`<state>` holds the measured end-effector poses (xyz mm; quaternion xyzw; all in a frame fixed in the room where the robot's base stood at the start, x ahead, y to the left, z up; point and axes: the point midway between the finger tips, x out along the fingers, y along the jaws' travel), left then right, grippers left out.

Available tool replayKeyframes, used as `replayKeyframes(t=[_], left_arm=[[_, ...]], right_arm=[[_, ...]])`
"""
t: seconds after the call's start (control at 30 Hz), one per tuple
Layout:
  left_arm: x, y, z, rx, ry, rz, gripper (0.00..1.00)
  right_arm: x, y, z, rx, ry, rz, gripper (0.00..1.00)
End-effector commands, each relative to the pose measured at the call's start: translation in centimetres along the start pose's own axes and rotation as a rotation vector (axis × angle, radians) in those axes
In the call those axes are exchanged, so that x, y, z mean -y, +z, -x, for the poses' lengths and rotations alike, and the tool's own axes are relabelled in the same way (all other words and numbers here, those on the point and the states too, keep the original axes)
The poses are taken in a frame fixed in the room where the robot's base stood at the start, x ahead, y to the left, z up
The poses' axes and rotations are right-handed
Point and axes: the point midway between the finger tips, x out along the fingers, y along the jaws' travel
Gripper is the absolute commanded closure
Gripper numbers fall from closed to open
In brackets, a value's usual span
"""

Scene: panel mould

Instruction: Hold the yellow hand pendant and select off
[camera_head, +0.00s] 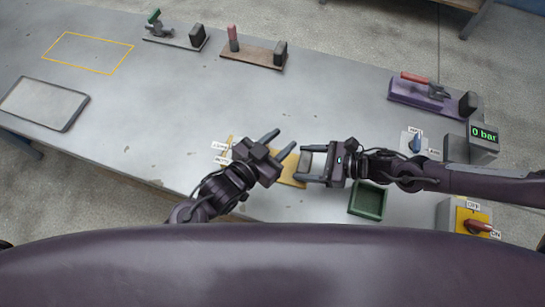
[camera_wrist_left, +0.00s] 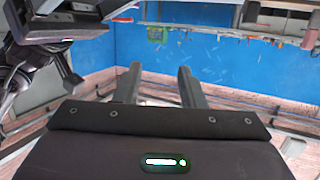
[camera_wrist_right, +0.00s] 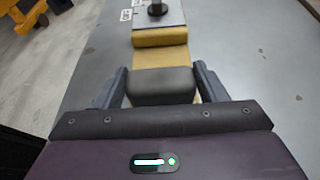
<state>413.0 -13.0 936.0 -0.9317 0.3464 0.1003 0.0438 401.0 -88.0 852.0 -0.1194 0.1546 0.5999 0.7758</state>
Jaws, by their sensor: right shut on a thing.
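The yellow hand pendant (camera_head: 294,172) is in the middle of the head view, partly hidden by my grippers. In the right wrist view the pendant's yellow body (camera_wrist_right: 160,54) runs away from me to a grey face with a black selector knob (camera_wrist_right: 157,9); white labels beside the knob are too small to read surely. My right gripper (camera_head: 303,163) is shut on the pendant's dark grey end (camera_wrist_right: 160,86). My left gripper (camera_head: 279,141) is open, above the pendant's left part in the head view. The left wrist view shows nothing between its fingers (camera_wrist_left: 160,72).
A green tray (camera_head: 368,213) lies below my right forearm. An OFF/ON switch box (camera_head: 447,215), a blue-knob valve plate (camera_head: 407,144) and a "0 bar" display (camera_head: 484,134) stand at right. Clamps (camera_head: 253,53) line the back. A grey panel (camera_head: 45,103) lies left.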

Motion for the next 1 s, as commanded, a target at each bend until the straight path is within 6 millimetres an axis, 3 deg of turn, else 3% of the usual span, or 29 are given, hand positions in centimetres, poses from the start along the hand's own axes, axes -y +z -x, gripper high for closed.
replayKeyframes(t=[0.1, 0.23, 0.37, 0.47, 0.67, 1.0], left_arm=[[-2.3, -2.2, -2.1, -0.032, 0.184, -0.101, 0.64], [-4.3, -3.0, -3.1, -0.019, 0.372, -0.208, 0.64], [-5.2, -3.0, -3.1, 0.031, 0.54, -0.321, 0.64], [-4.7, -2.4, -2.8, 0.098, 0.649, -0.407, 0.64], [-1.0, -1.1, -1.1, 0.292, 0.811, -0.564, 0.64], [10.0, -1.5, 4.2, 0.7, 0.896, -0.716, 0.64]], right_arm=[[0.1, 0.1, 0.0, 0.001, -0.001, 0.001, 0.71], [0.1, 0.1, 0.0, 0.001, -0.001, 0.001, 0.71], [0.0, 0.1, 0.0, 0.001, -0.001, 0.001, 0.71], [0.0, 0.1, 0.0, 0.001, -0.001, 0.001, 0.71], [0.0, 0.1, 0.0, 0.001, -0.001, 0.001, 0.71], [0.0, 0.1, 0.0, 0.001, -0.001, 0.0, 0.71]])
